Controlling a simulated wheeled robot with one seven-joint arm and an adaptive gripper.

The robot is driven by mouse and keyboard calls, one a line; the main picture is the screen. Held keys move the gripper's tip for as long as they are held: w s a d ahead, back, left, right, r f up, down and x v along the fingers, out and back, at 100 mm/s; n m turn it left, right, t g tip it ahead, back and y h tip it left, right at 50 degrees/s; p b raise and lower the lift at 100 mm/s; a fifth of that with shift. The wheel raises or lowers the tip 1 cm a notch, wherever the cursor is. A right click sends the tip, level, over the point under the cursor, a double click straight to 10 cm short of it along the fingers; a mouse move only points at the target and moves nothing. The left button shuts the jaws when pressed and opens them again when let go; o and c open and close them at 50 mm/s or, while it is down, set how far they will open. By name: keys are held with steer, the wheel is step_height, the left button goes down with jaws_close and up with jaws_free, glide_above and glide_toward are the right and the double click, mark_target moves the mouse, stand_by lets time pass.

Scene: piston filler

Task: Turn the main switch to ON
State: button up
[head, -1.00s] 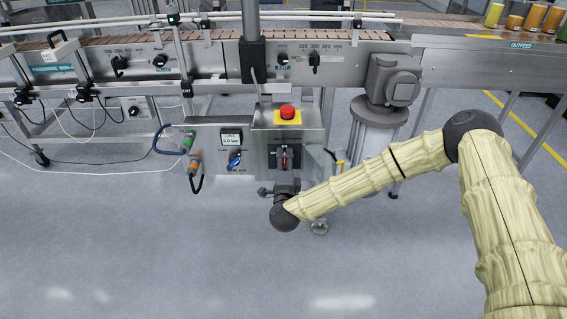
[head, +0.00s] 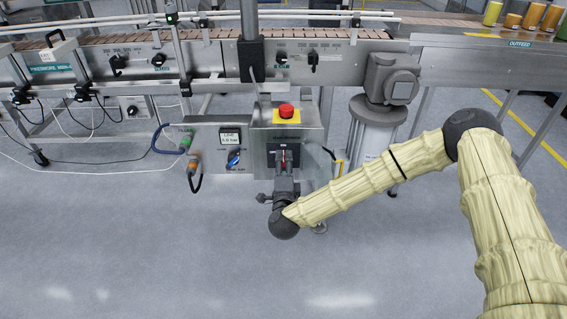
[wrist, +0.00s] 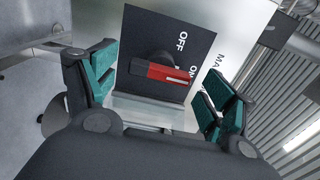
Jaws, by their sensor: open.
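The main switch has a red handle (wrist: 168,74) on a black plate (wrist: 140,40) in the wrist view. White OFF and ON letters are on the plate, turned sideways in the picture. The handle's white-striped end points right, close beside ON. My gripper (wrist: 158,92) is open, with one green-padded finger left of the handle and the other to its right. Both pads look apart from it. In the head view, my gripper (head: 284,178) is in front of the switch box and partly covers the red handle (head: 284,157).
A red emergency stop (head: 287,111) sits on top of the switch box (head: 309,118). A pressure panel with a blue knob (head: 234,158) is just left. A clear flap (head: 318,165) stands at the right. The conveyor (head: 200,65) runs behind. The floor in front is clear.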

steer(key=s, duration=0.9)
steer(key=shift+s, duration=0.15)
steer(key=s+f+n+g+y, duration=0.4)
steer(key=s+f+n+g, duration=0.55)
steer(key=s+f, duration=0.75)
steer(key=s+d+f+n+g+h, duration=0.2)
steer(key=s+d+f+n+g, duration=0.2)
steer(key=s+d, duration=0.7)
steer(key=s+d+f+n+g+h, duration=0.2)
steer(key=s+d+f+n+g, duration=0.2)
steer(key=s+d, duration=0.75)
step_height(320, 180, up, 28)
steer(key=p, duration=2.8)
steer(key=shift+s, duration=0.3)
steer(key=shift+a+g, duration=0.1)
steer(key=shift+g, duration=0.15)
